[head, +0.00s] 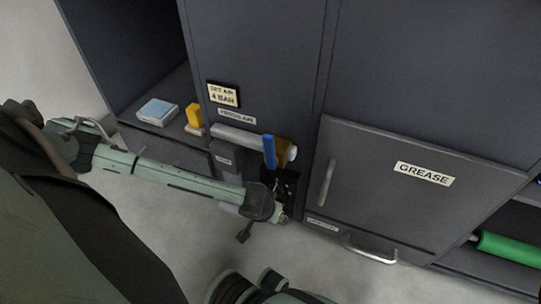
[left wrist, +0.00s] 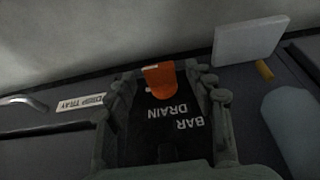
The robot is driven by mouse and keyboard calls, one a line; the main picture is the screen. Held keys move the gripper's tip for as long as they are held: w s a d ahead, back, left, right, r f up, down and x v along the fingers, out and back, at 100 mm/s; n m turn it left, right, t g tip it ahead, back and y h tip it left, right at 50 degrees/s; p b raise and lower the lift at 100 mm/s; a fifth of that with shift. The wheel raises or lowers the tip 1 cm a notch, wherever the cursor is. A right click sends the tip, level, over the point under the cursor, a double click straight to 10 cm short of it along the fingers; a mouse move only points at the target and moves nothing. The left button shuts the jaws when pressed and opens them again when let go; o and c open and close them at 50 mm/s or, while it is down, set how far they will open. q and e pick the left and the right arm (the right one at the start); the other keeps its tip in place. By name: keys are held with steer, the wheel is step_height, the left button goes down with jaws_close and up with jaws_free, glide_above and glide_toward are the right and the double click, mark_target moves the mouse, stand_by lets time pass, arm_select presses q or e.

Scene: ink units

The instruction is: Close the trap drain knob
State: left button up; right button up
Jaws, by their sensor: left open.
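An orange knob (left wrist: 160,80) shows in the left wrist view on a black plate (left wrist: 158,128) lettered like "BAR DRAIN". My left gripper (left wrist: 164,92) is open, with one finger on each side of the knob; I cannot tell whether either touches it. In the head view my left gripper (head: 278,208) is at the lower end of the narrow middle cabinet front, below a blue lever (head: 269,152). The orange knob is hidden there behind my gripper. My right gripper is not in view.
A door labelled GREASE (head: 424,173) is right of my gripper, with a metal handle (head: 370,250) below. A grey bar (head: 235,138) sticks out above my left arm. A light blue box (head: 157,111) and a yellow block (head: 194,116) sit left.

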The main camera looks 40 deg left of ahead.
arm_select(q)
steer(key=c, duration=1.1)
steer(key=shift+a, duration=0.15)
steer(key=h, duration=0.2)
steer(key=shift+s+a+f+n+t+h, duration=0.1)
steer(key=shift+s+a+n+t+h, duration=0.05)
steer(key=shift+a+n+t+h, duration=0.25)
steer(key=shift+s+a+f+n+t+h, duration=0.1)
steer(key=shift+a+f+n+t+h, duration=0.4)
steer(key=shift+h, duration=1.4)
steer(key=shift+s+d+f+n+t+h, duration=0.1)
steer(key=shift+f+n+t+h, duration=0.3)
steer(key=shift+t+h, duration=1.1)
steer(key=shift+a+f+n+t+h, duration=0.25)
steer(key=shift+n+h, duration=0.45)
steer(key=shift+h, duration=1.6)
